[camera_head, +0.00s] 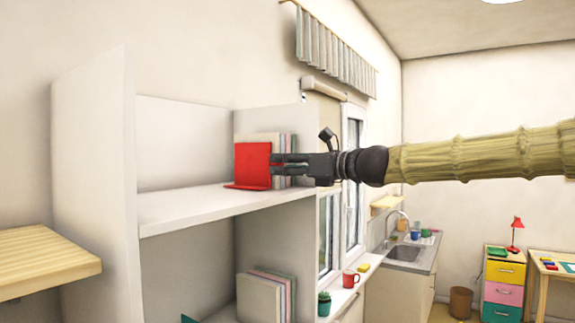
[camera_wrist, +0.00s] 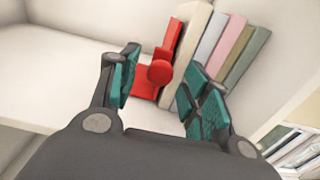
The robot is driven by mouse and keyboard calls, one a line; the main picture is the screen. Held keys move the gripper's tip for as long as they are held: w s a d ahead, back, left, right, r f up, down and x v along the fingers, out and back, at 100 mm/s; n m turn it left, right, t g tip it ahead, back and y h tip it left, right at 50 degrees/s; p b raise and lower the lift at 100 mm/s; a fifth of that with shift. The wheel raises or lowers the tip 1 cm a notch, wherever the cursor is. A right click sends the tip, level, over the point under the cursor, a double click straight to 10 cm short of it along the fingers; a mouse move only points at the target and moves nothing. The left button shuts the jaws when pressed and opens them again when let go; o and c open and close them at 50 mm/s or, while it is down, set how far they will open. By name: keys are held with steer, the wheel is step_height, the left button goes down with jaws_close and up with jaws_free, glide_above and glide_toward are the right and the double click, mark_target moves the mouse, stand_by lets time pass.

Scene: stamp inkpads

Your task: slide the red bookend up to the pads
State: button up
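The red bookend (camera_head: 252,164) stands upright on the upper shelf. In the wrist view its upright plate (camera_wrist: 170,38) and round red knob (camera_wrist: 159,72) show. The pads are a leaning row of upright slabs (camera_head: 290,146), cream, pale blue, pink and green; in the wrist view the cream one (camera_wrist: 188,40) is nearest the bookend. Bookend and cream slab look very close; I cannot tell if they touch. My gripper (camera_head: 274,164) is open in front of the bookend. In the wrist view its teal-padded fingers (camera_wrist: 160,80) stand either side of the knob, with visible gaps.
The white upper shelf (camera_head: 190,205) is bare left of the bookend. A side wall (camera_wrist: 290,85) closes the shelf beyond the green slab. A lower compartment holds more upright slabs (camera_head: 265,297). A wooden top (camera_head: 45,262) juts out at the left.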

steer(key=v, duration=1.2)
steer(key=shift+f, duration=0.1)
stand_by(0.4)
